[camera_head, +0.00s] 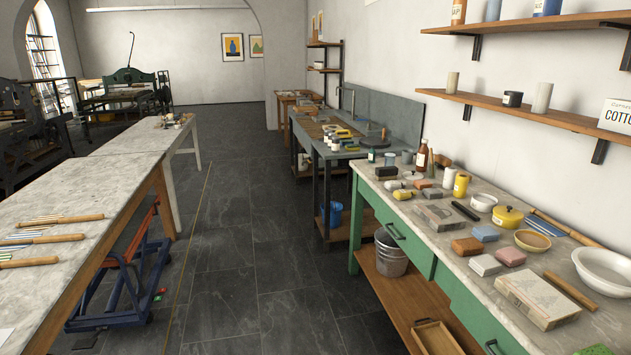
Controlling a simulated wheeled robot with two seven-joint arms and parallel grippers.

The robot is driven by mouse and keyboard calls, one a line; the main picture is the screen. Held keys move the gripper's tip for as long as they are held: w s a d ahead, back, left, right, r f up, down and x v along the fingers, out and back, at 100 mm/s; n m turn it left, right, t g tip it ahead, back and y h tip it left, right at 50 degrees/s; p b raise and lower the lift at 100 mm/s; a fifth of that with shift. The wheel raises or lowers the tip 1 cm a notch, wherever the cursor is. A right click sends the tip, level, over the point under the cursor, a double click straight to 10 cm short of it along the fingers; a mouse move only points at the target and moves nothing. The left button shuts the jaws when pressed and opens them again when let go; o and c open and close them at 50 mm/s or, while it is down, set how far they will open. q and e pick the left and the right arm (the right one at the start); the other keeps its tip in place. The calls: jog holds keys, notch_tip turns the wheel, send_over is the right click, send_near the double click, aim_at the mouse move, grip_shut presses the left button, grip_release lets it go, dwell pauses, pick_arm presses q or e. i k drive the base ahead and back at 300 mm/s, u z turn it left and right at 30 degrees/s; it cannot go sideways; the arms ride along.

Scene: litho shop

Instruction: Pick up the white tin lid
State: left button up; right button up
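I cannot make out for sure which thing is the white tin lid. A small white round piece (484,202) sits on the top of the green bench (450,250) at the right, beside a yellow lidded pot (507,218). It is too small to tell whether it is a lid, a tin or a dish. A larger white basin (603,273) stands at the right edge of the same bench. Neither of my grippers is in view.
Between them on the bench lie coloured blocks, a stone slab (537,298), a brown dish (532,240) and wooden-handled tools. A grey bucket (390,256) stands on the shelf below. A long table (90,190) stands at the left. The dark floor (265,270) between is clear.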

aim_at(412, 175)
jog(key=u, duration=0.35)
jog(key=i, duration=1.8)
jog(key=z, duration=0.2)
jog(key=i, duration=1.8)
jog(key=z, duration=1.9)
jog(key=i, duration=0.9)
jog(key=z, duration=0.65)
